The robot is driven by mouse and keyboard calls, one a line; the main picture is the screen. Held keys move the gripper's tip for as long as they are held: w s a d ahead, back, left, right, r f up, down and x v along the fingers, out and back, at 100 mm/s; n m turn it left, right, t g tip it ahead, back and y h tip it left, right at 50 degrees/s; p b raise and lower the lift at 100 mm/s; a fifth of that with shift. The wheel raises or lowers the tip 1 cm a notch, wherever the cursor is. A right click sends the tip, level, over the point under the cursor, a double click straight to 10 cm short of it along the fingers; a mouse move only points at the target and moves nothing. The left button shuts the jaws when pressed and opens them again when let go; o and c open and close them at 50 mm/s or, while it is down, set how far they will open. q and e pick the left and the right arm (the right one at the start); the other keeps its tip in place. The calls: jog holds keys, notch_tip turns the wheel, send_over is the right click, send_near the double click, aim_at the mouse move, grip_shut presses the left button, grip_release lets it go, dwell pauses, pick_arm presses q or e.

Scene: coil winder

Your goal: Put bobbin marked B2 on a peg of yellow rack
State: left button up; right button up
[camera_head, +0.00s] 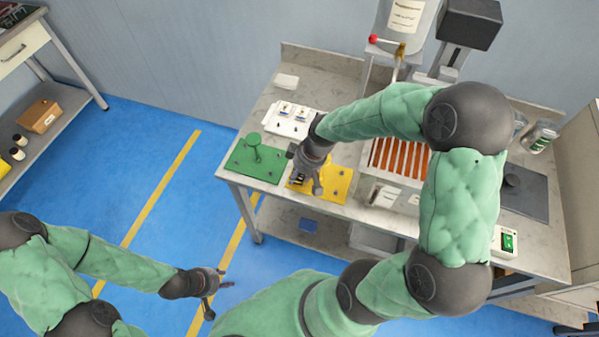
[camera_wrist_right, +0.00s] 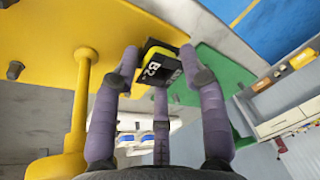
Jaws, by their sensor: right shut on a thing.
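The bobbin marked B2 (camera_wrist_right: 160,70), black with a yellow label, is held between the fingers of my right gripper (camera_wrist_right: 158,85). In the head view my right gripper (camera_head: 306,180) is over the left part of the yellow rack (camera_head: 338,190) on the bench and hides part of it. The right wrist view shows the yellow rack (camera_wrist_right: 40,50) with a yellow post (camera_wrist_right: 80,110) beside the fingers. Whether the bobbin touches a peg cannot be told. My left gripper (camera_head: 220,296) is open and empty over the floor, away from the bench.
A green rack (camera_head: 250,160) with a post stands left of the yellow one. Behind is a white tray (camera_head: 290,120) with pieces on it. To the right is a box with orange-brown strips (camera_head: 395,158), partly behind my right arm.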

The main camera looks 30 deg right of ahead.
jog(key=o, duration=1.1)
jog(key=shift+o, duration=0.2)
jog(key=v, duration=1.2)
